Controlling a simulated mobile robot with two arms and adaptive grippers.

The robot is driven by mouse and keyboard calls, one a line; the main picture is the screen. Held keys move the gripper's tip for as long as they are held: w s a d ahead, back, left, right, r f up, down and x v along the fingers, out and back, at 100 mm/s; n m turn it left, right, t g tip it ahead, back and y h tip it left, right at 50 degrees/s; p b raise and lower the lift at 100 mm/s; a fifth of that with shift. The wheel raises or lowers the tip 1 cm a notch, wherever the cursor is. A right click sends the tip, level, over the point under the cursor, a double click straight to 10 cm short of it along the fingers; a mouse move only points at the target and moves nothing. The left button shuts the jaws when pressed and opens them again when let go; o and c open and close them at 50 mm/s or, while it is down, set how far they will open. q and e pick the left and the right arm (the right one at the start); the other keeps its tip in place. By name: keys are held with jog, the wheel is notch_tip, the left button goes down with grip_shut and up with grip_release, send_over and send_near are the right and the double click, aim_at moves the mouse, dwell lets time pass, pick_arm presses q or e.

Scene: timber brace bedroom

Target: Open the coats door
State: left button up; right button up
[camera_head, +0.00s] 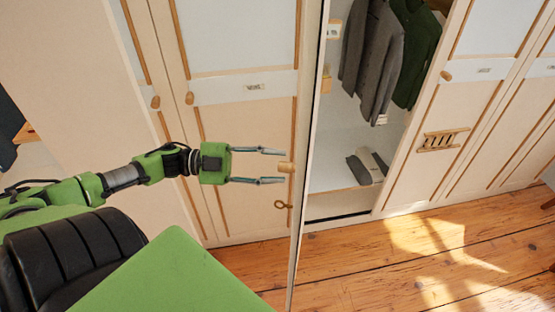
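A pale wardrobe door (245,130) with timber strips and a small label (255,87) stands swung out from an open compartment. The label text is too small to read. Grey and dark green coats (375,50) hang in that compartment. The door's wooden knob (287,167) is near its free edge, with a key (283,204) below it. My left gripper (271,166) is open, its two fingertips just left of the knob, one higher and one lower. Nothing shows between the fingers, and I cannot tell whether they touch the door. My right gripper is not in view.
Folded clothes (368,166) lie on the compartment's bottom. More closed wardrobe doors stand right, one with a knob (446,75) and a wooden rack-like piece (443,140). Another knob (155,102) is at left. The sunlit plank floor (400,265) in front is largely clear.

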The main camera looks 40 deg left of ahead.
pick_arm(q)
jog(key=v, duration=1.1)
jog(key=shift+w+a, duration=0.1)
jog(key=shift+w, duration=0.05)
